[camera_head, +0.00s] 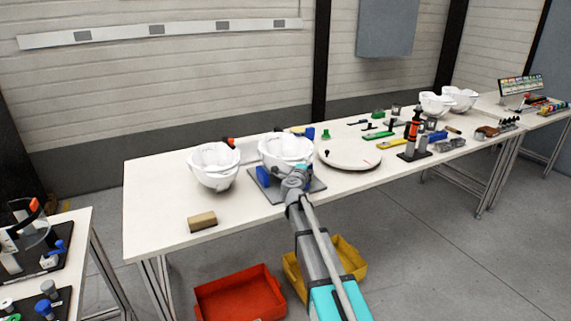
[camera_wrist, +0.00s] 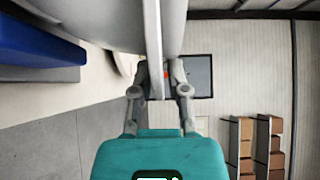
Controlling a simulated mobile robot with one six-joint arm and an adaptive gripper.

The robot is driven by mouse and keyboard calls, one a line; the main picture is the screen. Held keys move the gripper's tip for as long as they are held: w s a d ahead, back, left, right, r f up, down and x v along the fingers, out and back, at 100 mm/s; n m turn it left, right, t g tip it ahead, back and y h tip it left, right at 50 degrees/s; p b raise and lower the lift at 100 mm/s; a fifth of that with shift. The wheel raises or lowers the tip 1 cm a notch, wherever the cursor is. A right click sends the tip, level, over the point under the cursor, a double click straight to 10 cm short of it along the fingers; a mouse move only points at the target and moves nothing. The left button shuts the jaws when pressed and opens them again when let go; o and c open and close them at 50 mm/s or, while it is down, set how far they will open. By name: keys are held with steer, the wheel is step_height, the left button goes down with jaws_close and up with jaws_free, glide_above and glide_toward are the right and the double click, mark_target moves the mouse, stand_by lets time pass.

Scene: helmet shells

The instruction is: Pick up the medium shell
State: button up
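Two white helmet shells stand on the near part of the long table: one at left (camera_head: 215,166), and one on a grey plate with blue blocks (camera_head: 287,149). Two more shells (camera_head: 435,103) (camera_head: 461,97) stand at the far right. Labels or sizes cannot be read. My gripper (camera_head: 294,178) is at the near side of the shell on the plate. In the wrist view, my gripper's fingers (camera_wrist: 158,74) stand apart, with the thin rim of the shell (camera_wrist: 153,45) between them. A gap shows between the rim and the right finger.
The grey plate (camera_head: 315,186) and its blue block (camera_head: 262,176) lie close to my gripper. A tan block (camera_head: 202,221) lies left, a round white disc (camera_head: 350,153) right, with several tools beyond. Red (camera_head: 240,297) and yellow (camera_head: 350,258) bins stand below.

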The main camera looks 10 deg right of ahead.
jaws_close()
steer(key=shift+r, duration=0.15)
